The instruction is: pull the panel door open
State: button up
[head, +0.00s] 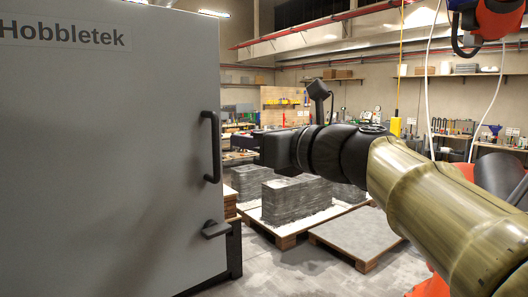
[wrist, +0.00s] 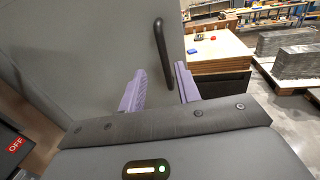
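The panel door (head: 110,150) is a large flat grey door marked "Hobbletek", filling the left of the head view; it appears shut. Its black vertical bar handle (head: 211,147) is near the door's right edge. In the wrist view the handle (wrist: 161,45) stands upright, its lower part showing between my two purple fingers. My gripper (head: 242,142) reaches in from the right at the handle's height. In the wrist view my gripper (wrist: 160,70) is open, with a gap on each side of the bar. I cannot tell whether either finger touches it.
A black lever (head: 215,229) sticks out below the handle. Pallets with grey concrete blocks (head: 296,198) stand on the floor behind my arm. A wooden stack (wrist: 222,52) is right of the door in the wrist view. A red "OFF" label (wrist: 15,144) shows at the left edge.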

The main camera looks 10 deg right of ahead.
jog(key=b+v, duration=0.5)
jog(key=v, duration=0.1)
jog(key=w+f+n+g+h, duration=0.2)
jog(key=f+n, duration=0.1)
jog(key=f, duration=0.7)
jog(key=w+d+f+n+g+h, duration=0.1)
jog(key=w+f+n+g+h, duration=0.15)
jog(key=f, duration=0.65)
jog(key=w+f+n+g+h, duration=0.1)
jog(key=f+n+h, duration=0.15)
jog(key=f, duration=0.75)
jog(key=s+f+n+g+h, duration=0.1)
jog(key=s+f+n+g, duration=0.1)
jog(key=s+f+n, duration=0.2)
jog(key=s+d+f+n+g+h, duration=0.1)
jog(key=s+f+n, duration=0.3)
jog(key=f+n, duration=0.6)
jog(key=s+f+n+g+h, duration=0.1)
jog(key=s+f+n+g, duration=0.2)
jog(key=f+n, duration=0.4)
notch_tip(320, 180, down, 5)
jog(key=shift+s+d+f+g, duration=0.15)
jog(key=shift+s+d+g, duration=0.15)
jog(key=shift+s, duration=0.55)
